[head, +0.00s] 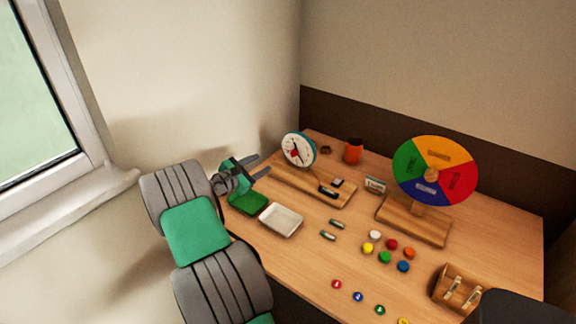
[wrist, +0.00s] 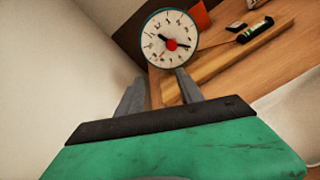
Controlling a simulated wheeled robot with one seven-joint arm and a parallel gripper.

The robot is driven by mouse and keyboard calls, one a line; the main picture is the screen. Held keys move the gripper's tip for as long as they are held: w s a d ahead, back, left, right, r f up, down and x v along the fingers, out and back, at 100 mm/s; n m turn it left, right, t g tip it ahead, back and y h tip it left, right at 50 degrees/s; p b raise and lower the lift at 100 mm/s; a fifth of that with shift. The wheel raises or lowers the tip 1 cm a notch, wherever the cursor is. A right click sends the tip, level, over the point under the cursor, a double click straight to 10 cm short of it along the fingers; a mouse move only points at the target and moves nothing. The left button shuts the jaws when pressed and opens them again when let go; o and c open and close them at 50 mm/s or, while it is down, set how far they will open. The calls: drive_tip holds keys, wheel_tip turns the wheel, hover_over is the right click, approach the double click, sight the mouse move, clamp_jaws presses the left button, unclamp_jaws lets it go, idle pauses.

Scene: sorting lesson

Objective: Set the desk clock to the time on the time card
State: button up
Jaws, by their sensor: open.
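In the wrist view the clock face (wrist: 171,28) is beyond my fingers, with dark hands, one toward the upper left and one toward the right. A small upright white-and-green card (head: 375,185) stands right of the base; its print is too small to read, and I cannot tell if it is the time card. My gripper (head: 263,166) is open and empty, left of the clock and apart from it.
A green tray (head: 248,203) and white tray (head: 281,220) lie below my gripper. An orange cup (head: 353,151) stands behind.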

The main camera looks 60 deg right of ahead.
sight(292, 154)
drive_tip(key=s+d+n, duration=0.1)
drive_tip(key=s+d, duration=0.1)
drive_tip(key=d, duration=0.1)
drive_tip(key=s+d+f+n+g+h, duration=0.1)
drive_tip(key=s+d, duration=0.1)
drive_tip(key=d, duration=0.2)
drive_tip(key=s+d+f+n+h, duration=0.1)
drive_tip(key=d, duration=0.2)
drive_tip(key=shift+s+d+g, duration=0.3)
drive_tip(key=shift+s+d, duration=0.05)
drive_tip(key=shift+s, duration=0.05)
drive_tip(key=shift+c, duration=0.4)
clamp_jaws()
